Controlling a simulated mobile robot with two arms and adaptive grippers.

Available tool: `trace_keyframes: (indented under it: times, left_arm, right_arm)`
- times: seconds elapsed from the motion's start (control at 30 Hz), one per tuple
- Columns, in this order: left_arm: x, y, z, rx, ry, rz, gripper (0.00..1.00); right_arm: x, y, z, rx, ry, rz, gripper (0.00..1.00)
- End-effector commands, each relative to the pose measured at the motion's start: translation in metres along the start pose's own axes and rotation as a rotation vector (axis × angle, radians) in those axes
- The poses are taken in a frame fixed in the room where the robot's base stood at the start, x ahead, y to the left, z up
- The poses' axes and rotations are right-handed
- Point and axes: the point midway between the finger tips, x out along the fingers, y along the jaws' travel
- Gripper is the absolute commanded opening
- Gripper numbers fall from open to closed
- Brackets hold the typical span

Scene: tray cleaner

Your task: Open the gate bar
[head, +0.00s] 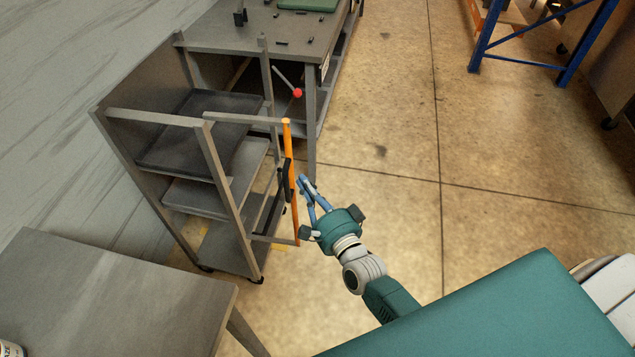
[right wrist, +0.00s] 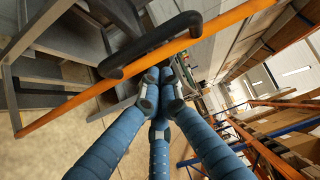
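The gate bar (head: 295,219) is an orange bar standing upright at the open side of a grey shelf cart in the head view. A black handle (head: 286,181) is fixed along it. In the right wrist view the orange bar (right wrist: 83,97) runs diagonally, with the black handle (right wrist: 157,43) beside it. My right gripper (head: 304,182) has blue fingers pointing at the handle from the right. In the right wrist view its fingertips (right wrist: 161,92) are drawn close together just below the handle, with nothing visible between them. Contact with the handle cannot be told. My left gripper is out of view.
The shelf cart (head: 206,150) holds dark trays (head: 190,155). A grey table (head: 215,40) with small parts stands behind it, and a red-knobbed lever (head: 297,93) shows near it. Another grey table (head: 90,300) is front left.

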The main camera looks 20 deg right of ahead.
Motion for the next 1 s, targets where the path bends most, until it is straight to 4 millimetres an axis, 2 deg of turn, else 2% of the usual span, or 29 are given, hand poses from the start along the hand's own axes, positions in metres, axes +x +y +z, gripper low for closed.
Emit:
trace_keyframes:
  times: [0.2, 0.57, 0.83, 1.0]
  left_arm:
    - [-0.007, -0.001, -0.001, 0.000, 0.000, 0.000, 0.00]
    - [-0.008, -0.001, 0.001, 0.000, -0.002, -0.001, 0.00]
    - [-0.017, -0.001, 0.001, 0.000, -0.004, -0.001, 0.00]
    - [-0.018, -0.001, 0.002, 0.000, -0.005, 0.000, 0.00]
  right_arm:
    - [-0.005, -0.002, 0.014, -0.002, 0.002, -0.003, 0.00]
    - [-0.006, -0.001, 0.016, -0.002, 0.001, -0.002, 0.00]
    - [-0.032, -0.002, 0.053, 0.001, 0.001, -0.001, 0.00]
    - [-0.038, -0.001, 0.064, -0.001, 0.001, -0.003, 0.00]
